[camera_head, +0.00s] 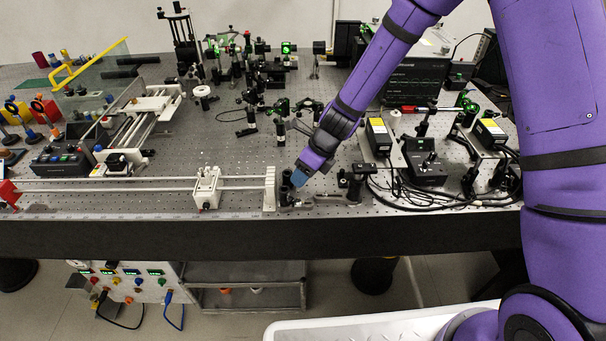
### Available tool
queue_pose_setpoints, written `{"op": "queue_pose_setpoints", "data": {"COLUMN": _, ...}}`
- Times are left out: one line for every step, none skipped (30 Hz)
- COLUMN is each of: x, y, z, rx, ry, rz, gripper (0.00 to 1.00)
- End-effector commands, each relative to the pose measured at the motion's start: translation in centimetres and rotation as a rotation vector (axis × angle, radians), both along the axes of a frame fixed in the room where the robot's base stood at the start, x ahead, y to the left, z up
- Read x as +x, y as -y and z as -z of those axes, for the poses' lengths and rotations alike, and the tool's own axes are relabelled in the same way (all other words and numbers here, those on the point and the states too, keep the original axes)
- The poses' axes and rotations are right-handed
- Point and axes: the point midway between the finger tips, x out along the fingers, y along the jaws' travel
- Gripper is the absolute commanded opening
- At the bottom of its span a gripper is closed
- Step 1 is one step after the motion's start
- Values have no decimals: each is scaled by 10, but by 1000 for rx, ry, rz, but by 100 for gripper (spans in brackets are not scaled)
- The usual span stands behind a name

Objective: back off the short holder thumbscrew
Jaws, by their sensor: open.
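My purple arm reaches down from the upper right, and my gripper (297,180), with blue fingertips, is low at the front of the optical bench. A short black holder (286,190) stands right beside the fingertips, just right of the white end block of a rail. The fingertips overlap the holder's right side in this view, so I cannot tell whether they touch it. The holder's thumbscrew is too small or hidden to make out. I see nothing held in the gripper.
The white end block (269,188) and rail carriage (207,188) stand left of the gripper. A black post mount (357,182) and a power box (378,137) with cables are to the right. The bench's front edge (250,235) is close below.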

Motion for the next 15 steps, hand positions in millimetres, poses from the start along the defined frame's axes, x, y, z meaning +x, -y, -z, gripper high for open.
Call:
{"op": "queue_pose_setpoints", "data": {"x": 0, "y": -1, "z": 1, "rx": 1, "ry": -1, "rz": 0, "gripper": 43}}
{"op": "queue_pose_setpoints", "data": {"x": 0, "y": -1, "z": 2, "rx": 0, "ry": 0, "rz": 0, "gripper": 43}}
{"op": "queue_pose_setpoints", "data": {"x": 0, "y": -1, "z": 2, "rx": 0, "ry": 0, "rz": 0, "gripper": 43}}
{"op": "queue_pose_setpoints", "data": {"x": 0, "y": -1, "z": 2, "rx": 1, "ry": 0, "rz": 0, "gripper": 43}}
{"op": "queue_pose_setpoints", "data": {"x": 0, "y": -1, "z": 2, "rx": 1, "ry": 0, "rz": 0, "gripper": 43}}
{"op": "queue_pose_setpoints", "data": {"x": 0, "y": -1, "z": 2, "rx": 1, "ry": 1, "rz": -1, "gripper": 43}}
{"op": "queue_pose_setpoints", "data": {"x": 0, "y": -1, "z": 2, "rx": 1, "ry": 1, "rz": -1, "gripper": 43}}
{"op": "queue_pose_setpoints", "data": {"x": 0, "y": -1, "z": 2, "rx": 1, "ry": 1, "rz": -1, "gripper": 43}}
{"op": "queue_pose_setpoints", "data": {"x": 0, "y": -1, "z": 2, "rx": 1, "ry": 1, "rz": -1, "gripper": 43}}
{"op": "queue_pose_setpoints", "data": {"x": 0, "y": -1, "z": 2, "rx": 1, "ry": 1, "rz": -1, "gripper": 41}}
{"op": "queue_pose_setpoints", "data": {"x": 0, "y": -1, "z": 2, "rx": 1, "ry": 1, "rz": -1, "gripper": 34}}
{"op": "queue_pose_setpoints", "data": {"x": 0, "y": -1, "z": 2, "rx": 1, "ry": 1, "rz": -1, "gripper": 25}}
{"op": "queue_pose_setpoints", "data": {"x": 0, "y": -1, "z": 2, "rx": 1, "ry": 1, "rz": -1, "gripper": 18}}
{"op": "queue_pose_setpoints", "data": {"x": 0, "y": -1, "z": 2, "rx": 0, "ry": 0, "rz": -1, "gripper": 11}}
{"op": "queue_pose_setpoints", "data": {"x": 0, "y": -1, "z": 2, "rx": 1, "ry": 1, "rz": -1, "gripper": 2}}
